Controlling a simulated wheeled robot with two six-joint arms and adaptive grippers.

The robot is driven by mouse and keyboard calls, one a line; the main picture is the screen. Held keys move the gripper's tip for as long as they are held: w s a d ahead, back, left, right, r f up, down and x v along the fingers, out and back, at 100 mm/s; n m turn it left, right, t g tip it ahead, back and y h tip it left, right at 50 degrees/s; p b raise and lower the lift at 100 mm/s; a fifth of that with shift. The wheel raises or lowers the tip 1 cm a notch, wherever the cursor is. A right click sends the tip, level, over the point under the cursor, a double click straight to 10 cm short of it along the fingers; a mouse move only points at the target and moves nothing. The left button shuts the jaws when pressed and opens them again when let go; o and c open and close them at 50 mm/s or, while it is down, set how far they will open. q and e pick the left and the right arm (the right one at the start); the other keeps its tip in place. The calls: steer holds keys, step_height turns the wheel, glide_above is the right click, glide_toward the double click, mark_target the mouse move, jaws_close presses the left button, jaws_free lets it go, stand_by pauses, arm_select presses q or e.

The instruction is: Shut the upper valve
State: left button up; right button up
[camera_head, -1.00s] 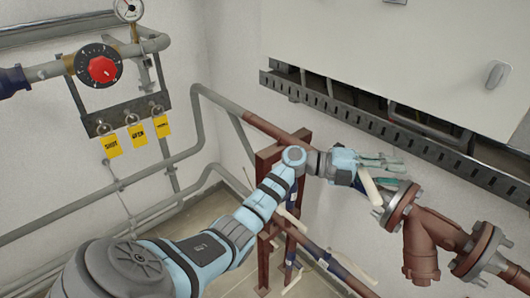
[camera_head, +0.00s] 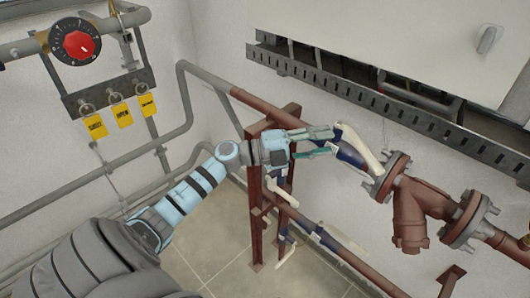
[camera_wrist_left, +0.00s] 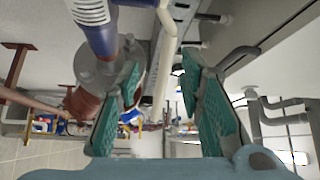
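The upper valve (camera_head: 351,151) has a dark blue body on the upper red-brown pipe, left of a bolted flange. Its cream lever (camera_head: 360,146) runs down to the right, roughly along the pipe. My left gripper (camera_head: 322,143) is open and empty, left of the lever with its fingers pointing at it. In the left wrist view the teal-padded fingers (camera_wrist_left: 165,100) are spread wide. The cream lever (camera_wrist_left: 161,75) shows beyond and between them, beside the blue valve body (camera_wrist_left: 101,38). Contact is not visible. My right gripper is not in view.
A lower valve (camera_head: 325,238) with cream levers sits on the pipe below. A slotted tray (camera_head: 370,95) and white cabinet (camera_head: 400,40) are above. A red dial (camera_head: 76,45) is at upper left.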

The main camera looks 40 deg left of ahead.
arm_select(q)
steer(key=s+a+f+n+y+b, duration=0.1)
steer(key=s+a+f+n+y, duration=0.2)
steer(key=f, duration=0.9)
steer(key=s+a+f+n+g+y+b, duration=0.1)
steer(key=s+a+f+n+y, duration=0.1)
steer(key=f+n+y, duration=0.5)
steer(key=s+a+f+n+y+b, duration=0.1)
steer(key=s+a+f+n+y, duration=0.2)
steer(key=f+n, duration=0.6)
step_height(320, 180, down, 9)
steer(key=shift+s+a+n+g+y, duration=0.3)
steer(key=shift+s+a+g+y, duration=0.1)
steer(key=shift+a+y, duration=0.45)
